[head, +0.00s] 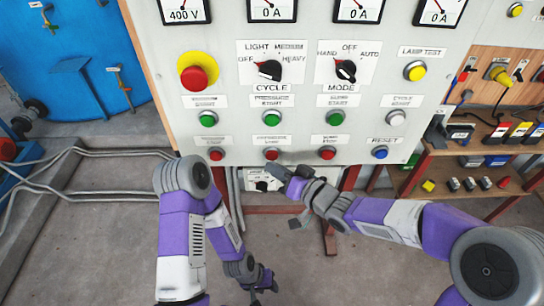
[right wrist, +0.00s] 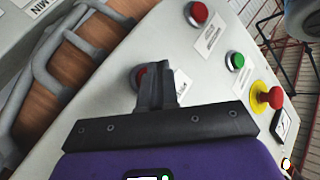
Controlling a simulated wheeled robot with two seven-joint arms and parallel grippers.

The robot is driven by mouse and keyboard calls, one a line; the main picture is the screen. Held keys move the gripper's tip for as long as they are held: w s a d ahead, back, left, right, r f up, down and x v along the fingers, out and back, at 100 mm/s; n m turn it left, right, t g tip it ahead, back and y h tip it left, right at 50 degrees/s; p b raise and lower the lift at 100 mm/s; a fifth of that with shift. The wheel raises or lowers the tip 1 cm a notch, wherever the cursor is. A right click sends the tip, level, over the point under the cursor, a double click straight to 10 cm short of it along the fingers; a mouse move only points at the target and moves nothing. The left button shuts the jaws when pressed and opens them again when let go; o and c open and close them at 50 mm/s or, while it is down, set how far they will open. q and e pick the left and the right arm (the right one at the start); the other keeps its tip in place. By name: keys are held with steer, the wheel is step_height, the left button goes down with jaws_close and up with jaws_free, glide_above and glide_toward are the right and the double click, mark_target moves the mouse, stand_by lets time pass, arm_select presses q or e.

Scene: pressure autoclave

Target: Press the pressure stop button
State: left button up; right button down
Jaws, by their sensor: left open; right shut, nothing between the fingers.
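The pressure stop button is a red button (head: 271,154) in the bottom row of the grey control panel (head: 365,120), below the green pressure start button (head: 271,118). My right gripper (head: 279,171) is shut and empty, with its tip just below this button in the head view. In the right wrist view the shut fingers (right wrist: 158,82) overlap a red button (right wrist: 139,74) and partly hide it. I cannot tell whether they touch. My left gripper (head: 263,284) is open and hangs low over the floor, away from the panel.
Red buttons sit to the left (head: 216,154) and right (head: 328,153), with a blue reset button (head: 381,153) farther right. A red mushroom button (head: 194,77) and two black knobs are above. A blue tank (head: 70,60) stands left; shelves (head: 490,150) with parts stand right.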

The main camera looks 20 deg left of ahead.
steer(key=shift+s+d+b, duration=0.2)
steer(key=shift+s+d, duration=0.05)
steer(key=shift+s, duration=0.55)
steer(key=shift+s+d+b, duration=0.15)
steer(key=shift+s+d, duration=0.05)
steer(key=shift+s, duration=0.65)
steer(key=shift+s+d+b, duration=0.2)
steer(key=shift+s+d, duration=0.05)
steer(key=shift+s, duration=0.55)
steer(key=d+f+m+g+h+p, duration=0.1)
steer(key=d+f+m+h, duration=0.4)
steer(key=f, duration=0.7)
steer(key=d+f+g+h, duration=0.1)
steer(key=d+f+h, duration=0.1)
steer(key=d+f, duration=0.75)
steer(key=s+d+f+m+g+h, duration=0.1)
steer(key=s+d+f+g, duration=0.1)
steer(key=s+f, duration=0.5)
steer(key=s+d+f+m+g+h+p, duration=0.1)
steer(key=s+d+f+g+h, duration=0.1)
steer(key=s+f, duration=0.4)
step_height(320, 180, down, 3)
steer(key=shift+s+d+r+g, duration=0.1)
steer(key=shift+s+d+g, duration=0.3)
steer(key=shift+d+g, duration=0.4)
